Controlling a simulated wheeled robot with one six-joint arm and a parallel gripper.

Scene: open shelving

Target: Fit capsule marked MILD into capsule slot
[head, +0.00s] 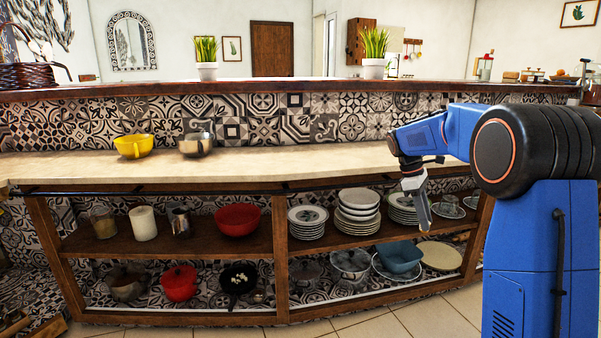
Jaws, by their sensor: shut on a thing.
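My gripper (424,226) points down in front of the counter's front edge and the shelf with stacked plates, at the right of the head view. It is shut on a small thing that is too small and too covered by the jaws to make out. I cannot read any MILD marking. I cannot pick out a capsule or a capsule slot anywhere in this view.
The counter top (300,164) is mostly clear, with a yellow pot (134,146) and a metal bowl (195,145) at left. Below, open shelves hold plate stacks (358,212), a red bowl (238,219), a blue dish (401,256) and pots.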

